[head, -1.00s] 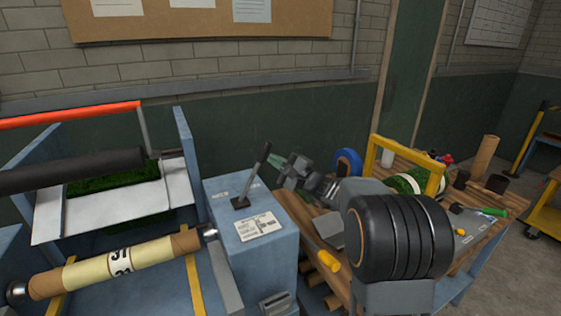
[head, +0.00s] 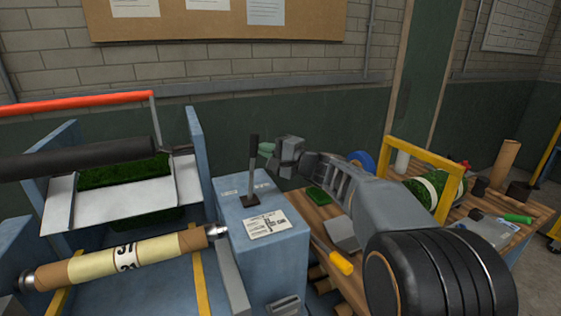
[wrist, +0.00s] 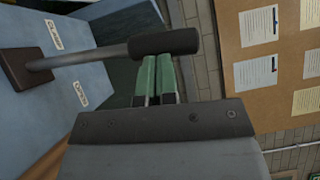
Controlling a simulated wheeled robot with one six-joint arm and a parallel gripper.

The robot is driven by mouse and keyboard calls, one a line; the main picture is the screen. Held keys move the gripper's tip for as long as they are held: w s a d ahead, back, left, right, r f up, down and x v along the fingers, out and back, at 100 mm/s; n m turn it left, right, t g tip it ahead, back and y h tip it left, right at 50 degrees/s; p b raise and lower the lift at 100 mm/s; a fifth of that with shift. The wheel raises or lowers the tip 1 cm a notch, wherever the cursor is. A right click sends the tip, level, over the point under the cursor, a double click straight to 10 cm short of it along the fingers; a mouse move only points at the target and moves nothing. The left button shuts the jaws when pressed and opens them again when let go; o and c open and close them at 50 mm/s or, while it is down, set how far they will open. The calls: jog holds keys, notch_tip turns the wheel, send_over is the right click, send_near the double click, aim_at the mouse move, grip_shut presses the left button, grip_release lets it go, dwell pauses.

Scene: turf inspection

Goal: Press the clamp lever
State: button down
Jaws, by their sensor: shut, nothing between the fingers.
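The clamp lever (head: 253,165) is a grey rod with a black grip, standing nearly upright from a dark base on top of the blue box (head: 262,255). In the wrist view, the lever (wrist: 165,43) runs across the picture, its black grip just beyond my fingertips. My gripper (head: 265,149) is shut and empty, its green fingers close together and right beside the grip from the right. In the wrist view, the green fingertips (wrist: 157,62) meet the grip's edge; I cannot tell for sure whether they touch it.
A roll with tan and cream bands (head: 125,258) lies left of the box. A blue frame with a black roller (head: 75,158) stands behind it. The wooden bench (head: 335,240) on the right carries a yellow frame (head: 445,185) and turf rolls.

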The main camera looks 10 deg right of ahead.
jog(key=s+a+n+g+h+b, duration=0.2)
jog(key=a+n+h+b, duration=0.1)
jog(key=a, duration=0.7)
jog(key=shift+a+f+n, duration=0.15)
jog(key=shift+n, duration=0.75)
jog(key=shift+s+a+f, duration=0.15)
jog(key=shift+a, duration=0.05)
jog(key=shift+d, duration=0.1)
jog(key=s+d+r+b, duration=0.1)
jog(key=s+d+r, duration=0.4)
jog(key=d, duration=0.5)
jog(key=shift+s+d, duration=0.15)
jog(key=shift+s, duration=0.95)
